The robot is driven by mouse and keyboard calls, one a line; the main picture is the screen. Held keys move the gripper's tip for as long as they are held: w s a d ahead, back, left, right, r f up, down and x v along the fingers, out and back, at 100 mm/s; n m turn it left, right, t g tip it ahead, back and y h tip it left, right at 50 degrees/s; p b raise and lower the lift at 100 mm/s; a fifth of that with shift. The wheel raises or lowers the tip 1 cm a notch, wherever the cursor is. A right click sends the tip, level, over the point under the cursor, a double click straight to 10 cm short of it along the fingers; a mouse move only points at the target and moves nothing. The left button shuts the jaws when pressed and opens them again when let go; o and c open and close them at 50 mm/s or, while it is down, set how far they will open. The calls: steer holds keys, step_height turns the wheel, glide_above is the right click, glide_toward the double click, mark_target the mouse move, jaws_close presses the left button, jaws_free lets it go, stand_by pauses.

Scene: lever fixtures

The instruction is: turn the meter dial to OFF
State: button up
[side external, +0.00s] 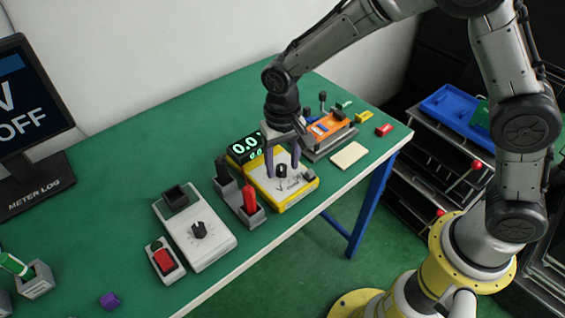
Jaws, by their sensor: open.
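The yellow meter (303,191) lies on the green table, with a lit display (247,147) at its far left end reading about "0.0". Its black dial (282,171) sits on the light face. My gripper (283,165) points down over the meter, its two purple fingers apart, one on each side of the dial. I cannot tell whether the fingers touch the dial. The dial's pointer and the markings around it are too small to read.
A probe holder (247,214) with a red and a black probe stands left of the meter. A grey box with a knob (208,240) and a red switch (164,261) are further left. An orange device (331,127) stands behind on the right. A monitor (22,115) shows "OFF".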

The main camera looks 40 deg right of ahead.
steer(key=shift+f, duration=0.25)
jaws_close()
